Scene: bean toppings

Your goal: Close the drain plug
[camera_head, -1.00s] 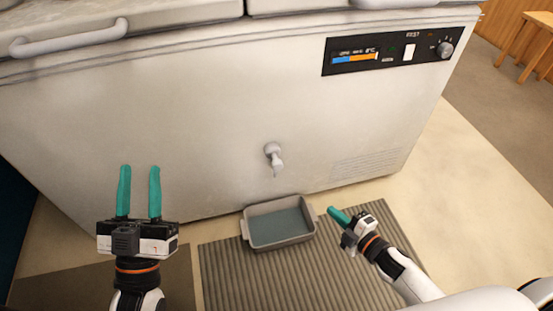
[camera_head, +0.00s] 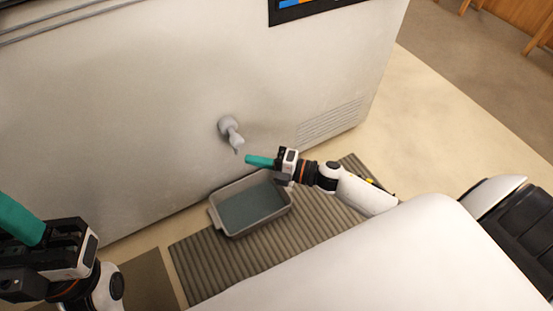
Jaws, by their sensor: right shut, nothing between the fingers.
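The grey drain plug (camera_head: 230,134) sticks out from the front of the white chest freezer (camera_head: 120,120), low on its wall, with its tip pointing down. My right gripper (camera_head: 250,160) is shut and empty. Its teal fingers point left and show just below and to the right of the plug's tip, apart from it in the picture. My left gripper (camera_head: 18,218) is at the left edge. Only one teal finger shows clearly, so its opening cannot be told.
A grey tray (camera_head: 215,217) with a darker bottom stands on a ribbed mat (camera_head: 200,268) below the plug. The freezer's vent grille (camera_head: 335,117) is right of the plug, and its dark control panel (camera_head: 298,8) is cut off at the top. Bare floor (camera_head: 440,120) lies to the right.

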